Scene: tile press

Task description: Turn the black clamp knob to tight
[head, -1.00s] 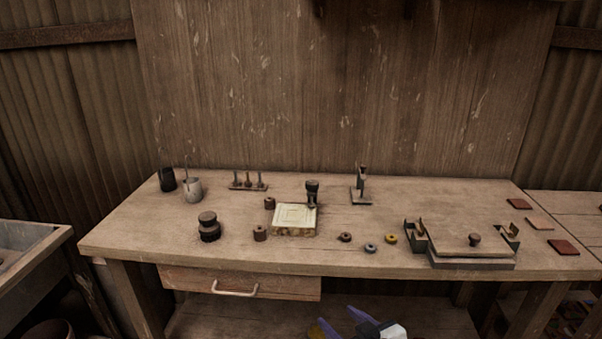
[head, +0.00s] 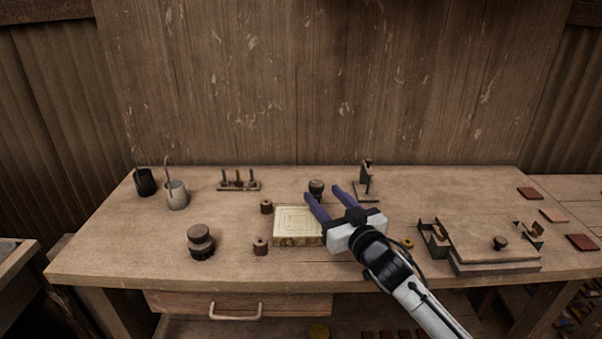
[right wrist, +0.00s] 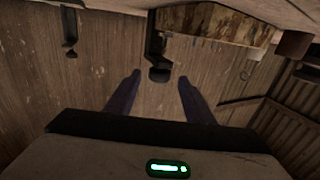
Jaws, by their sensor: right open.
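The black clamp knob (head: 316,187) stands upright at the back edge of a block with a pale square tile (head: 297,222) on it. In the right wrist view, the dark knob (right wrist: 159,74) shows upside down by the wooden block (right wrist: 220,28). My right gripper (head: 322,194) reaches in from the lower right, with its two purple fingers open and apart. In the wrist view the knob lies in line with the gap between the fingertips (right wrist: 160,77). Whether they reach around it I cannot tell. My left gripper is not in view.
Dark red spools (head: 266,207) stand left of the block, and a black stacked knob-like piece (head: 201,242) farther left. A small metal stand (head: 366,182) is behind right. A lidded fixture (head: 493,247) sits at right. Cups (head: 176,194) and a peg rack (head: 239,182) are at back left.

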